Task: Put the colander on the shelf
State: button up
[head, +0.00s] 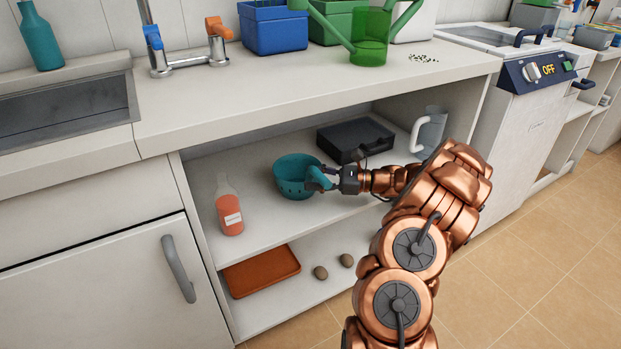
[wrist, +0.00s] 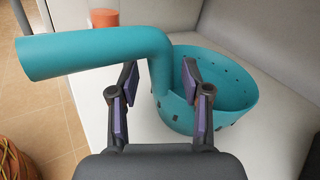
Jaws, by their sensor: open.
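The teal colander (head: 292,177) is on the upper shelf (head: 265,222) of the open cabinet under the counter, and appears to stand upright on it. In the wrist view, the colander (wrist: 232,98) shows its perforated bowl at right, with its thick bent handle reaching up and left. My gripper (head: 324,181) is at the handle side of the bowl. In the wrist view, my gripper (wrist: 160,76) is open, with one finger on each side of the handle's downward part and visible gaps between. The handle's lower end is partly hidden by the gripper body.
An orange bottle (head: 229,208) stands left of the colander. A black case (head: 354,139) lies behind it, and a grey-white jug (head: 430,130) stands at right. The lower shelf holds an orange tray (head: 262,271) and two stones (head: 346,260). The countertop (head: 310,95) overhangs the shelf.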

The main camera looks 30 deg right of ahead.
jog(key=p+v, duration=0.2)
jog(key=v, duration=0.9)
dwell(0.3)
